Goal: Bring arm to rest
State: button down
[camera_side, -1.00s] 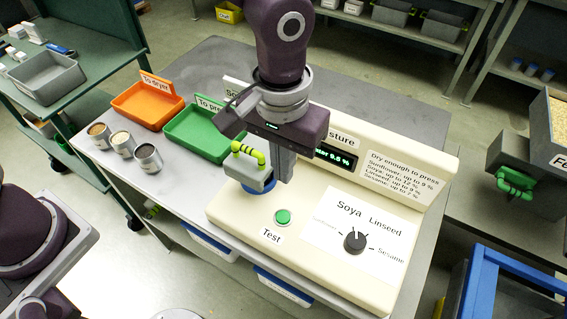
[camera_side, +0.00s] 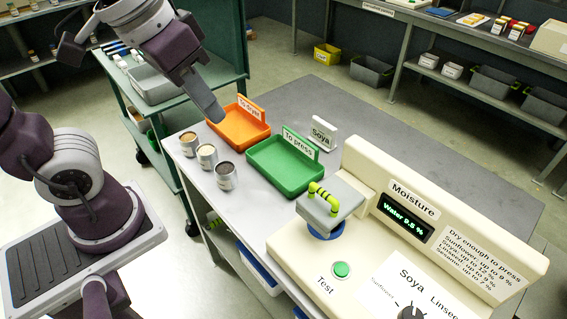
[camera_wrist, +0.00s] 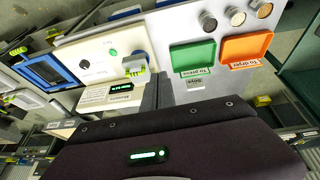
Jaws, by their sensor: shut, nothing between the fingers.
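My gripper (camera_side: 211,108) is shut and empty, raised in the air in front of the orange "To dryer" tray (camera_side: 238,130) in the side view. Its grey fingers (camera_wrist: 150,95) also show in the wrist view. The cream moisture meter (camera_side: 297,250) stands to the right, apart from my gripper. Its grey lid with a yellow-green handle (camera_side: 324,192) sits over a blue ring. Its screen (camera_side: 405,217) is lit and appears to read "Water 9.5 %". The green test button (camera_side: 341,269) is in plain view. The dial (camera_side: 410,312) is cut off by the frame edge.
The green "To press" tray (camera_side: 284,168) is empty beside the orange one. Several small metal cups (camera_side: 207,156) stand at the bench's front left edge. A "Soya" sign (camera_side: 322,133) stands behind the trays. A green trolley (camera_side: 218,65) is at the back left.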

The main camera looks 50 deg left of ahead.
jog(key=shift+t+y, duration=0.3)
jog(key=shift+t, duration=0.3)
jog(key=s+a, duration=0.2)
jog(key=s, duration=0.1)
jog(key=s+a+f, duration=0.1)
jog(key=s, duration=0.1)
jog(key=shift+f, duration=0.1)
jog(key=shift+w, duration=0.1)
dwell(1.4)
